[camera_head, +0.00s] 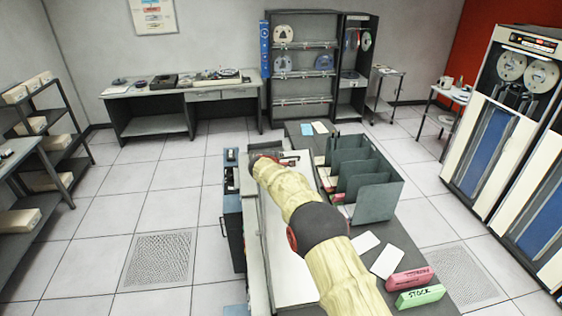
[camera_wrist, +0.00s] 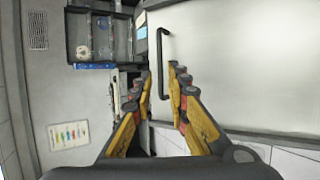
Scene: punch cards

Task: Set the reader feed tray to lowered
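I cannot identify the reader feed tray for certain. A pale flat panel (camera_wrist: 225,65) with a dark bar handle (camera_wrist: 160,60) fills the right of the wrist view. A long white surface (camera_head: 287,262) shows beside my arm in the head view and may be the same part. My gripper (camera_wrist: 160,84) is open, its yellow-and-dark fingers apart. In the wrist view the handle's near part appears between the fingertips; I cannot tell whether they touch it. In the head view my gripper (camera_head: 287,160) is at the machine's far end, partly hidden by my arm.
A grey card sorter rack (camera_head: 375,200) stands close right of my arm. Pink (camera_head: 409,279) and green (camera_head: 420,296) blocks and white cards (camera_head: 388,262) lie on the counter. A blue cabinet (camera_head: 233,215) stands left. Open floor (camera_head: 165,215) lies further left.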

